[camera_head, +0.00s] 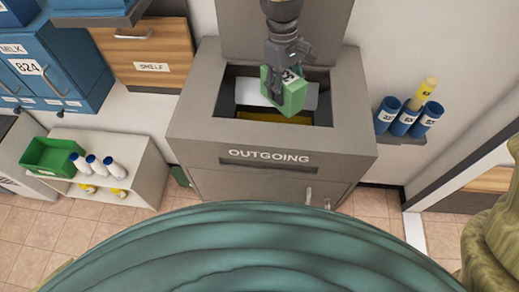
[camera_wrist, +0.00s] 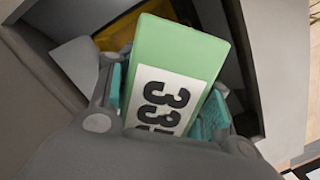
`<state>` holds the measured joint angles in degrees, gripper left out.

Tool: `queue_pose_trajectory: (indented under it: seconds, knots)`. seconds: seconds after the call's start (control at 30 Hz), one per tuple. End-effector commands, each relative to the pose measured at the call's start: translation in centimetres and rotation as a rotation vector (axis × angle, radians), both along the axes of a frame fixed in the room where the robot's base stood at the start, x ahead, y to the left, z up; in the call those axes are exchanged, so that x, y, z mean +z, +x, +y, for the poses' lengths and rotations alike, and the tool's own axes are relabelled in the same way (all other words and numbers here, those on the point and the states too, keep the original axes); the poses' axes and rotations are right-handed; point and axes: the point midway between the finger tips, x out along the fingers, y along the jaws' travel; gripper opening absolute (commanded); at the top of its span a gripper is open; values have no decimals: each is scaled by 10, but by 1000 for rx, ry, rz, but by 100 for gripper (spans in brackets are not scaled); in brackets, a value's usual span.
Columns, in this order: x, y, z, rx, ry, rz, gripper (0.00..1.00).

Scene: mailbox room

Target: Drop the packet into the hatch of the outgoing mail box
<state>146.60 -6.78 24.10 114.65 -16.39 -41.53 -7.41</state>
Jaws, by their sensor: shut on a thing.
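The packet (camera_head: 293,97) is a green block with a white number label. It also shows large and tilted in the wrist view (camera_wrist: 185,50). My gripper (camera_head: 284,82) is shut on the packet, with a finger on each side of it in the wrist view (camera_wrist: 163,105). The grey outgoing mail box (camera_head: 205,130) stands in the middle of the head view, marked OUTGOING. Its top hatch is open, with the lid (camera_head: 235,35) raised at the back. The packet hangs over the hatch opening; its exact height above the rim I cannot tell. Something white and something yellow show inside.
Blue lockers (camera_head: 50,65) and a wooden shelf drawer (camera_head: 146,52) are at left. A low white shelf (camera_head: 145,170) holds a green bin (camera_head: 50,157) and several bottles. Blue tubes (camera_head: 405,121), one with a yellow roll (camera_head: 424,90), stand on a wall ledge at right.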

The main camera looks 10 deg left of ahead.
Motion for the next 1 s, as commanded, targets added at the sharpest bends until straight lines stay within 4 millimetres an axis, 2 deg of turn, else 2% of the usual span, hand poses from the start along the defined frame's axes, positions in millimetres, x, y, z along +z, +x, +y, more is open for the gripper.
queue_pose_trajectory:
  seconds: [0.1,0.13,0.23,0.67,0.77,1.0]
  knots:
    - [1,0,0,0,1,-1,18]
    - [1,0,0,0,1,-1,54]
    - [1,0,0,0,1,-1,72]
    - [5,1,1,0,1,-1,74]
    - [15,2,2,0,1,-3,74]
    - [56,7,6,-2,1,-3,74]
